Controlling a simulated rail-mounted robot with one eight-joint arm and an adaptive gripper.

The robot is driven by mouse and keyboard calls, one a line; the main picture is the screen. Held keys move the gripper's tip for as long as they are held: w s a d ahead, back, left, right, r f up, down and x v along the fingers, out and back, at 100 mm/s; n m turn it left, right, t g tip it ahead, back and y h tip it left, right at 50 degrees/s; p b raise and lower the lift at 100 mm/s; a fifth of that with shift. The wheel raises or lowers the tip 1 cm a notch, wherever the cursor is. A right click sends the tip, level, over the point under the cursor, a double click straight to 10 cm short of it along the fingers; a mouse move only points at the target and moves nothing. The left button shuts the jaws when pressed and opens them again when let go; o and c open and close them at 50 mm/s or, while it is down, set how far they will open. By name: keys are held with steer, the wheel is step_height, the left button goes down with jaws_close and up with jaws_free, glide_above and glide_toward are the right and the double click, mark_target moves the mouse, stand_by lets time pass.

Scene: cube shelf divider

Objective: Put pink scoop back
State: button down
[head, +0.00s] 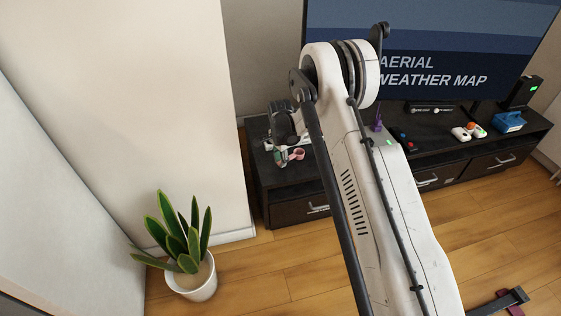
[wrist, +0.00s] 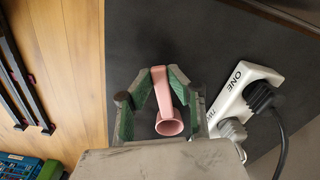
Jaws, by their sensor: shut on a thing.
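The pink scoop (wrist: 169,124) is between the two green-lined fingers of my gripper (wrist: 161,80) in the wrist view. The fingers are shut on its handle, and its round cup faces the camera, toward my wrist. In the head view the scoop (head: 298,154) is a small pink spot beside my gripper (head: 284,157), at the left end of the dark TV cabinet (head: 285,180). My arm hides part of the cabinet. I cannot tell whether the scoop touches the cabinet top.
A white power strip (wrist: 236,95) with plugs lies close right of my fingers. The television (head: 440,50) stands behind. Game controllers (head: 468,132) and a blue box (head: 509,122) sit on the cabinet's right. A potted plant (head: 190,260) stands on the floor at left.

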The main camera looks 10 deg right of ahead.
steer(key=shift+f, duration=0.1)
steer(key=c, duration=1.6)
jaws_free()
steer(key=shift+c, duration=0.2)
step_height(320, 180, up, 12)
steer(key=p, duration=0.3)
steer(key=shift+r+p, duration=0.2)
steer(key=shift+p, duration=0.2)
